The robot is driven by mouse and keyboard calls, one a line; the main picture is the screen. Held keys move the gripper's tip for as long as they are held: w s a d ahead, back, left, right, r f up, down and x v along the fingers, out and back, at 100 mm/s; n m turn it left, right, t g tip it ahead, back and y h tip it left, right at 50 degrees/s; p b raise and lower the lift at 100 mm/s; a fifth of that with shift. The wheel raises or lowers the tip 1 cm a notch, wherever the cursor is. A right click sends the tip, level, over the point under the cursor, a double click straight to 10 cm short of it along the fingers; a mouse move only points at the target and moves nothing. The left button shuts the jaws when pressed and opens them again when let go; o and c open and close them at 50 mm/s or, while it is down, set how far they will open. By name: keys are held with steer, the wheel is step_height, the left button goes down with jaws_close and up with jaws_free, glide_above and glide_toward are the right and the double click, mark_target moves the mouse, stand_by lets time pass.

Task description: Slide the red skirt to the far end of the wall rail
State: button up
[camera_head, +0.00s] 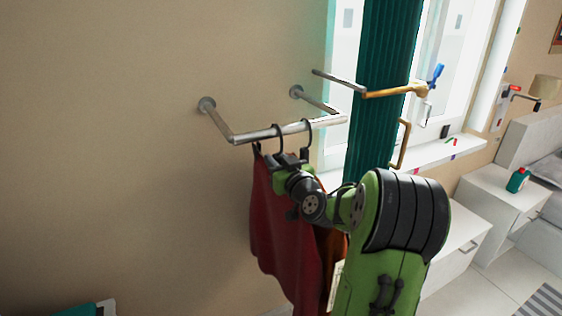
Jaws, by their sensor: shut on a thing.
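The wall rail (258,134) is a metal bar held off the beige wall by brackets. The red skirt (282,232) hangs below it near its left end, from a dark hanger whose hook (279,137) loops over the bar. My gripper (286,160) is just under the rail, shut at the top of the skirt's hanger. The gripper and wrist hide most of the hanger and the skirt's upper right part. A second dark hook (307,128) sits on the rail to the right.
An orange garment (332,240) shows partly behind the skirt and my arm. Right of the rail are a dark green curtain (385,70) and a wooden-looking bracket (392,92) with a blue item (436,74). A white cabinet (505,184) stands at right. The wall left of the rail is clear.

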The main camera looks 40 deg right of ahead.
steer(key=shift+w+a, duration=0.25)
steer(key=shift+a, duration=0.65)
steer(key=shift+w+a, duration=0.3)
steer(key=shift+a, duration=0.65)
steer(key=shift+w+a, duration=0.25)
steer(key=shift+a, duration=0.65)
steer(key=o, duration=1)
steer(key=shift+d, duration=0.1)
steer(key=shift+c, duration=0.2)
steer(key=shift+s, duration=0.1)
steer(key=b+v, duration=0.6)
steer(key=v, duration=0.9)
steer(key=shift+s, duration=0.3)
